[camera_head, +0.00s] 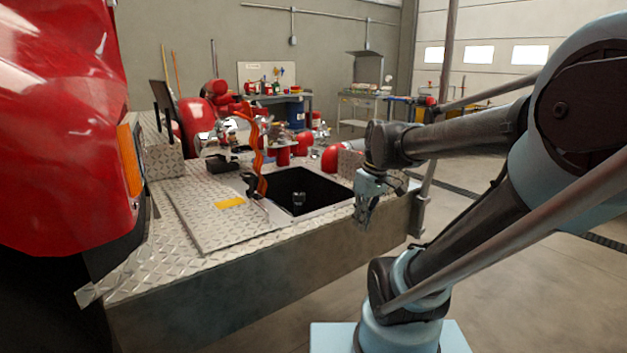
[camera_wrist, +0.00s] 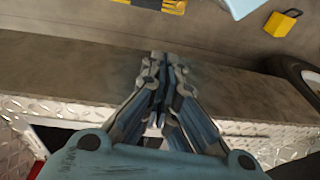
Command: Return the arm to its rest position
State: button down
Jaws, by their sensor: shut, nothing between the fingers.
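My gripper (camera_head: 366,212) hangs from my arm at the right front corner of the truck's metal bumper deck (camera_head: 225,258), pointing down. In the wrist view my gripper (camera_wrist: 158,62) has its fingers together with nothing between them. Behind the fingers lies the grey front face of the bumper (camera_wrist: 60,62), with the diamond-plate top at the lower part of that view. My arm reaches in from the right in the head view and is bent, not folded in.
A dark open compartment (camera_head: 302,188) with an open lid (camera_head: 205,215) is left of my gripper. An orange strap (camera_head: 259,160) stands beside it. The red truck body (camera_head: 55,130) fills the left. A vertical pole (camera_head: 437,130) stands behind my arm. Floor (camera_head: 510,215) is open to the right.

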jog(key=s+d+f+m+t+h, duration=0.1)
jog(key=s+d+f+m, duration=0.4)
jog(key=s+f+m, duration=0.1)
jog(key=shift+s+d+f+m+h, duration=0.3)
jog(key=shift+d+f+m+h, duration=0.15)
jog(key=shift+f, duration=0.5)
jog(key=shift+w+f, duration=0.2)
jog(key=shift+w, duration=0.25)
